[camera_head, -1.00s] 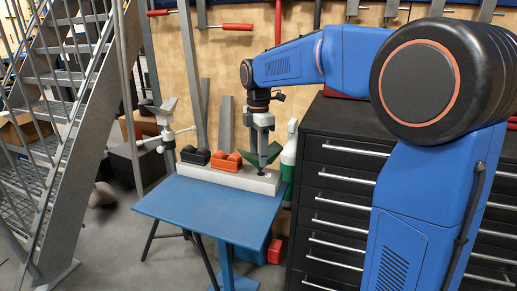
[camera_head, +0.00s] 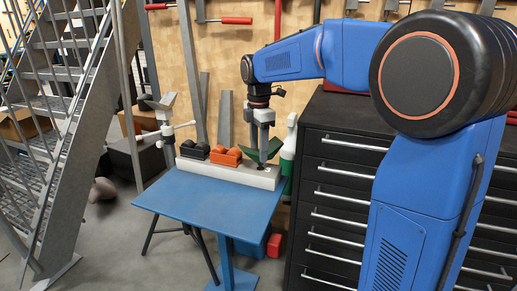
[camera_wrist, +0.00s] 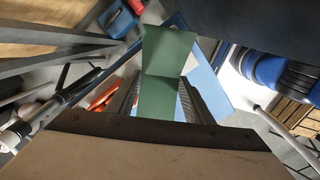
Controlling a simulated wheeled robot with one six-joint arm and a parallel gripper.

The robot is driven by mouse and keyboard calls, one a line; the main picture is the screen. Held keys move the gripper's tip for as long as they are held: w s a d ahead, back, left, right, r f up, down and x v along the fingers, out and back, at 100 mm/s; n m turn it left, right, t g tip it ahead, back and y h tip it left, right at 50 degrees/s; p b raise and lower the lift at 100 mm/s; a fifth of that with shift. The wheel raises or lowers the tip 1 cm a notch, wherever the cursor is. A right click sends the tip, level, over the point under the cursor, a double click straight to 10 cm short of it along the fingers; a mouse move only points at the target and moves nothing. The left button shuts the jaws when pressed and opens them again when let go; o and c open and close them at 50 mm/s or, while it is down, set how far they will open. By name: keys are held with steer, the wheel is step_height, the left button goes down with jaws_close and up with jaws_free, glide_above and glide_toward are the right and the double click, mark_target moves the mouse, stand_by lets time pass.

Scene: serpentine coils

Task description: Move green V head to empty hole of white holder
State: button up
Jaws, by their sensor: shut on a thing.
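The green V head (camera_head: 273,148) is held in my gripper (camera_head: 263,154) above the right end of the white holder (camera_head: 228,173). Its wings show on both sides of the fingers. In the wrist view the green V head (camera_wrist: 165,75) fills the space between the fingers of my gripper (camera_wrist: 160,105). The holder is a long white bar along the back edge of the blue table. A dark spot shows on its top just under the fingers. I cannot tell whether the head's lower end touches the holder.
A black head (camera_head: 195,150) and an orange head (camera_head: 226,156) sit in the holder, left of my gripper. The blue table (camera_head: 215,203) is bare in front. A green-and-white bottle (camera_head: 288,150) stands close behind right, and a black drawer cabinet (camera_head: 345,170) stands to the right.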

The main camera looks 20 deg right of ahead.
steer(key=shift+f, duration=0.2)
steer(key=shift+f, duration=0.35)
steer(key=shift+f, duration=1.7)
steer(key=o, duration=1.5)
